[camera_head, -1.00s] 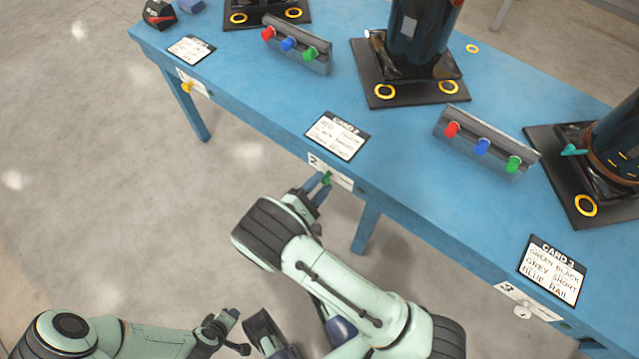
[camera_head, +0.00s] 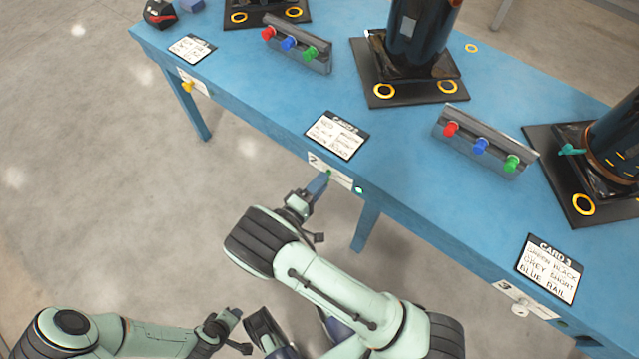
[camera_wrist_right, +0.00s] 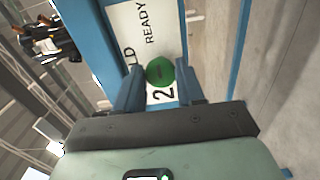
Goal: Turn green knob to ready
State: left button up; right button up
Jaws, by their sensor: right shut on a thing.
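The green knob (camera_head: 329,174) sits on the white plate marked 2 (camera_head: 343,180) on the table's front edge. In the right wrist view the knob (camera_wrist_right: 160,71) is round, between the two blue fingers, beside the words READY and a partly hidden "LD" on the plate (camera_wrist_right: 148,30). My right gripper (camera_head: 322,182) is shut on the knob; its fingers (camera_wrist_right: 160,88) line up one behind the other in the head view. A small lamp (camera_head: 358,190) right of the plate glows pale green. My left gripper (camera_head: 236,332) is low at the bottom, away from the table; its jaws are unclear.
The blue table (camera_head: 420,190) bears compressors on black bases, racks of red, blue and green knobs (camera_head: 480,145), and printed cards (camera_head: 337,135). A yellow knob (camera_head: 187,86) and a white knob (camera_head: 520,309) sit on other front plates. Open floor lies left.

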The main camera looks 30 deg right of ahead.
jog(key=shift+a, duration=0.1)
dwell(0.3)
jog(key=o, duration=1)
pick_arm(q)
jog(key=shift+s+d+r+p, duration=0.25)
jog(key=shift+s+r, duration=0.05)
jog(key=shift+s, duration=0.15)
jog(key=shift+s+d+r+p, duration=0.2)
jog(key=shift+s+r+p, duration=0.05)
jog(key=shift+s, duration=0.15)
pick_arm(e)
jog(key=v, duration=1.3)
jog(key=shift+s+a, duration=0.1)
jog(key=shift+a, duration=0.05)
